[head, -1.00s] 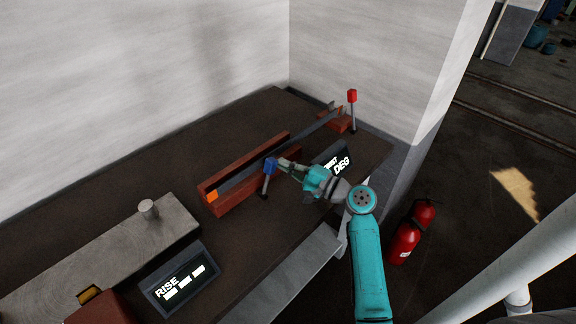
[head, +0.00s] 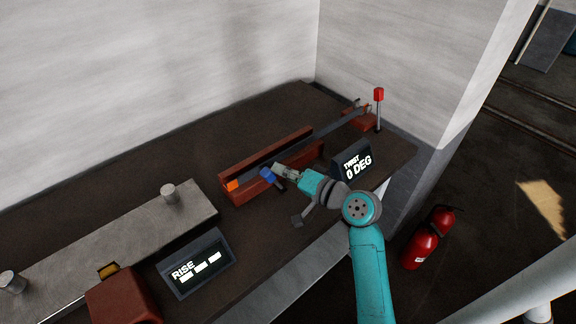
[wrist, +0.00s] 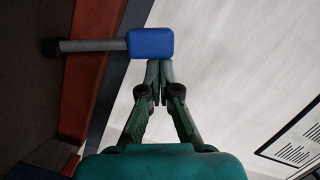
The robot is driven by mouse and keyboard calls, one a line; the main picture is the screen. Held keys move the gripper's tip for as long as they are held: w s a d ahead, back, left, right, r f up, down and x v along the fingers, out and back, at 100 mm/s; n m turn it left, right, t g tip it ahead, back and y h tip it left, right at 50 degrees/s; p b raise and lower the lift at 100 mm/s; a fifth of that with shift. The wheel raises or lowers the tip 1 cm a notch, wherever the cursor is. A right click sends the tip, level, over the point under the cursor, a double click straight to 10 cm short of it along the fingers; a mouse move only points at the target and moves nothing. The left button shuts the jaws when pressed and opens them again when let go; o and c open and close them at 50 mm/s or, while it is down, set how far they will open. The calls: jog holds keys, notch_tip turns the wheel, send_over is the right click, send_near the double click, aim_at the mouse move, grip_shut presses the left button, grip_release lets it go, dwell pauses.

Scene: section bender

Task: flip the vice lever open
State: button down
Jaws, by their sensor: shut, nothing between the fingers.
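The vice (head: 260,190) has red-brown walls with a long dark bar lying between them and an orange mark at its left end. Its lever has a blue knob (head: 267,173) on a short grey shaft, and it leans left in the head view, with its knob close to the vice's front wall. In the wrist view the blue knob (wrist: 152,43) is just ahead of the fingertips, with the shaft running left. My gripper (wrist: 158,66) is shut and empty, its tips at the knob's edge; contact is not certain. It also shows in the head view (head: 276,170).
A red-knobbed lever (head: 378,96) stands upright at the bar's far end. The TWIST display (head: 352,161) is close to my wrist, and the RISE display (head: 196,263) is at front left. A metal plate with pegs (head: 120,240) lies left. Fire extinguishers (head: 422,245) stand on the floor.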

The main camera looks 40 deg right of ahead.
jog(key=shift+a+f+n, duration=0.15)
jog(key=shift+a+n, duration=0.25)
jog(key=shift+a, duration=0.1)
jog(key=shift+a+f, duration=0.1)
jog(key=shift+f, duration=0.05)
jog(key=shift+s, duration=0.1)
